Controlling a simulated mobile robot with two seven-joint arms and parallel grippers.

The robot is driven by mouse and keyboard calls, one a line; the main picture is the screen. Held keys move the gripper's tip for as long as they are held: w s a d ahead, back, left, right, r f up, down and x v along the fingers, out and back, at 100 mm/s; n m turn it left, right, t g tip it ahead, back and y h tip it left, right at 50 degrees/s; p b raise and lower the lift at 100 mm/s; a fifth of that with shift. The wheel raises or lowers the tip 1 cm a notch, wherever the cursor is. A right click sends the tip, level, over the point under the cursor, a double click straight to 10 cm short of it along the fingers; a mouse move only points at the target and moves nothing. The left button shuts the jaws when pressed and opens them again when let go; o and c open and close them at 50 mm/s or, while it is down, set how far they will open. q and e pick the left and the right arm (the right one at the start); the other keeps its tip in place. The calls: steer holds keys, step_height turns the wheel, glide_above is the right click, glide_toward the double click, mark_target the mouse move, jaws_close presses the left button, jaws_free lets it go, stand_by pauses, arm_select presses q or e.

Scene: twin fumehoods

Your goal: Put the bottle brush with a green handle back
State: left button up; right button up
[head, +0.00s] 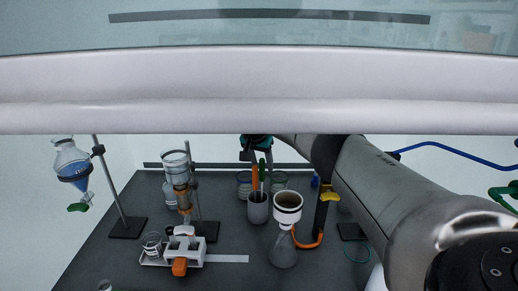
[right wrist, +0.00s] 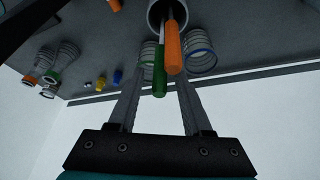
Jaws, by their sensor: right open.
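The green-handled bottle brush (head: 262,168) stands in a grey cup (head: 257,212) on the dark worktop, beside an orange handle (head: 254,180). Its lower part is hidden inside the cup. In the right wrist view the green handle (right wrist: 160,79) points out of the cup mouth (right wrist: 153,18), close to the orange handle (right wrist: 173,54). My right gripper (head: 257,156) is above the cup, partly hidden by the hood sash and my arm. Its fingers (right wrist: 159,84) are apart, with the green handle's end between them in the picture; I see no grip on it. My left gripper is not in view.
The white hood sash edge (head: 250,92) crosses the head view. A flask with a funnel (head: 284,246) stands right of the cup. Glass beakers (head: 280,180) are behind. A clamp stand (head: 190,200) and a white device (head: 184,245) are left.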

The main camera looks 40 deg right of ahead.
steer(key=v, duration=1.5)
steer(key=shift+s, duration=0.3)
